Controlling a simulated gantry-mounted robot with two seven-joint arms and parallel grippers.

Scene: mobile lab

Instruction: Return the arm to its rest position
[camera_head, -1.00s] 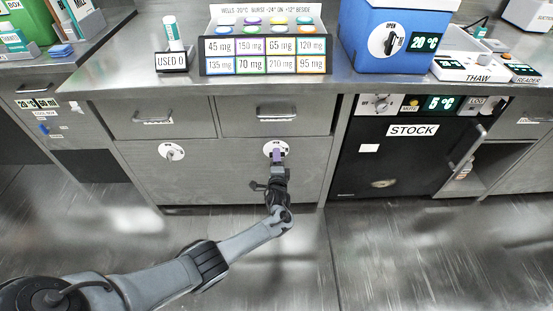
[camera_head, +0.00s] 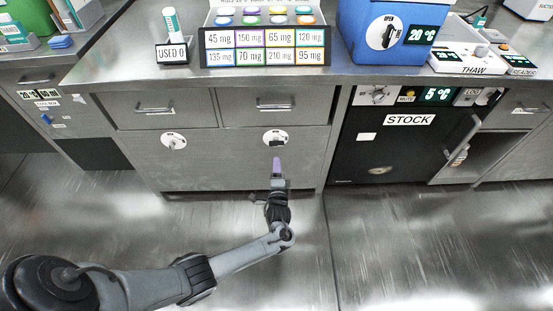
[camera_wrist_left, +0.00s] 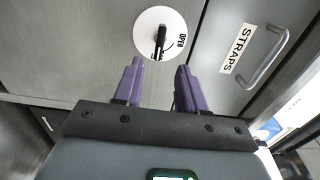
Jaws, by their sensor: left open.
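My left arm (camera_head: 235,258) comes in from the lower left and stretches toward the cabinet front. My left gripper (camera_head: 277,163) has purple fingers and sits in front of the lower cabinet panel, just below the right round white dial (camera_head: 275,138). In the left wrist view the left gripper (camera_wrist_left: 158,85) is open and empty. Its fingers are spread, and the dial (camera_wrist_left: 150,40) with a black handle and the word OPEN lies beyond the gap between them. The fingers appear apart from the dial. My right gripper is not in view.
Two drawers with bar handles (camera_head: 275,106) are above the dials. A second dial (camera_head: 173,141) is to the left. A black STOCK unit (camera_head: 395,150) stands to the right. The counter holds a labelled rack (camera_head: 265,58) and a blue box (camera_head: 385,35). The floor (camera_head: 400,240) in front is clear.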

